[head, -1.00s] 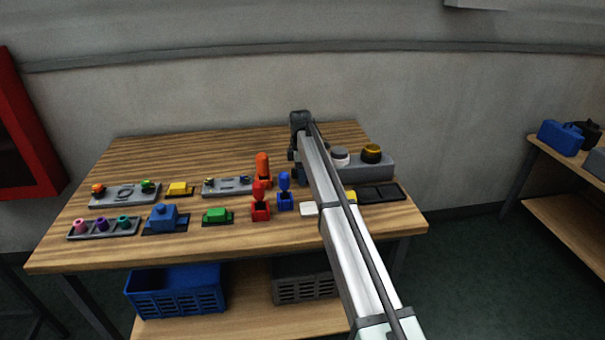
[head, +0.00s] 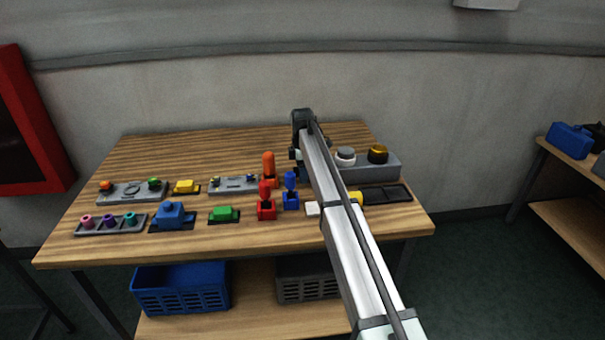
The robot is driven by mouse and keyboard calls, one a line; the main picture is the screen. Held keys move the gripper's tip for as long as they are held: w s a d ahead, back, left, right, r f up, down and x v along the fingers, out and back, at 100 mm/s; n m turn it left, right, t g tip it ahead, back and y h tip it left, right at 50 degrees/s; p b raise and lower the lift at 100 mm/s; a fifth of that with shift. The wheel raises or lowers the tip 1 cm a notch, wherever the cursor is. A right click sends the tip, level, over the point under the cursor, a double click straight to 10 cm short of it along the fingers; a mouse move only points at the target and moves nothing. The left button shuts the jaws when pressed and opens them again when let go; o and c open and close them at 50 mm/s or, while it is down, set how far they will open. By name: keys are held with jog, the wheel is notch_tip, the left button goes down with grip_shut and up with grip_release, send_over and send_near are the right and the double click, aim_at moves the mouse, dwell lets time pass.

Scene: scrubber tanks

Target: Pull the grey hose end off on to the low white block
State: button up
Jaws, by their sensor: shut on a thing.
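The low white block (head: 313,209) lies on the wooden table, right of the blue upright piece. Its right side is partly covered by my arm. My arm reaches in from the lower right, up to a dark joint over the back of the table. My gripper cannot be made out behind the arm, so its jaws and anything between them are hidden. I cannot pick out the grey hose end in this view.
Red (head: 266,205), blue (head: 291,198) and orange (head: 269,168) upright pieces stand close left of the block. A grey unit with white and gold caps (head: 377,154) and a dark tray (head: 388,194) lie right of my arm. The table's back left is clear.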

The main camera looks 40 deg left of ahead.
jog(key=shift+r, duration=2.75)
jog(key=shift+w+d, duration=0.1)
jog(key=shift+w, duration=0.1)
send_over(317, 210)
jog(key=shift+w+a, duration=0.2)
jog(key=shift+w, duration=0.05)
jog(key=shift+s+d+f, duration=0.1)
jog(key=shift+s+d, duration=0.05)
jog(key=shift+f, duration=3.15)
